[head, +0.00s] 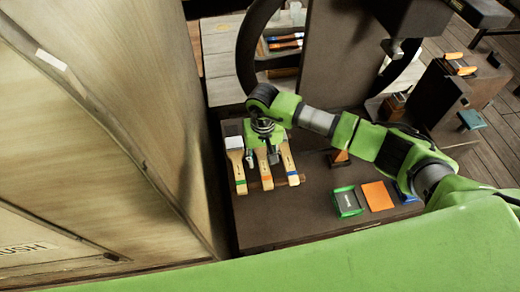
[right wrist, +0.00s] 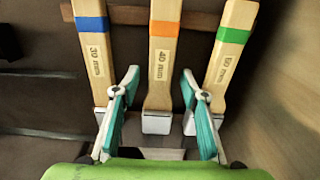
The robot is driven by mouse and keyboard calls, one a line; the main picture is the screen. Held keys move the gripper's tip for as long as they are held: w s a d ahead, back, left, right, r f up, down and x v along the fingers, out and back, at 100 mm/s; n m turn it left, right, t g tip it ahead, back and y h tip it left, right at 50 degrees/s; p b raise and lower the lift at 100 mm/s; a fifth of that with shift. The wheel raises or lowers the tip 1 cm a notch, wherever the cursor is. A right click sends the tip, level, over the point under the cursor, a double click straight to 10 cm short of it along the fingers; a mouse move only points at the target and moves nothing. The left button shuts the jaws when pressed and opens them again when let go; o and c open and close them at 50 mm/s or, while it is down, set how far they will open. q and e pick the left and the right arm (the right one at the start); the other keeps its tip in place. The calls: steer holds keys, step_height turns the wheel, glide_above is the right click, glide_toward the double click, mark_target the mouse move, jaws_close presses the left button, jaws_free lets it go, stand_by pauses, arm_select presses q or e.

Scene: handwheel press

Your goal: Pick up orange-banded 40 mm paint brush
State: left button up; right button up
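The orange-banded brush (head: 264,170) lies in the middle of a row of three on the dark bench. In the right wrist view the orange-banded brush (right wrist: 163,62) reads "40 mm", with its pale ferrule toward me. My right gripper (head: 262,148) is over the row, covering part of this brush. In the wrist view the right gripper (right wrist: 160,78) is open, with one teal finger on each side of the brush. I see no contact; the height gap is unclear. My left gripper is not in view.
A blue-banded 30 mm brush (right wrist: 95,55) and a green-banded brush (right wrist: 228,55) lie close on either side. A wooden strip (right wrist: 130,14) runs beneath the handles. A green box (head: 347,202) and orange item (head: 378,196) sit to the right. The handwheel (head: 247,45) stands behind.

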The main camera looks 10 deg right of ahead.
jaws_close()
steer(key=shift+r, duration=0.2)
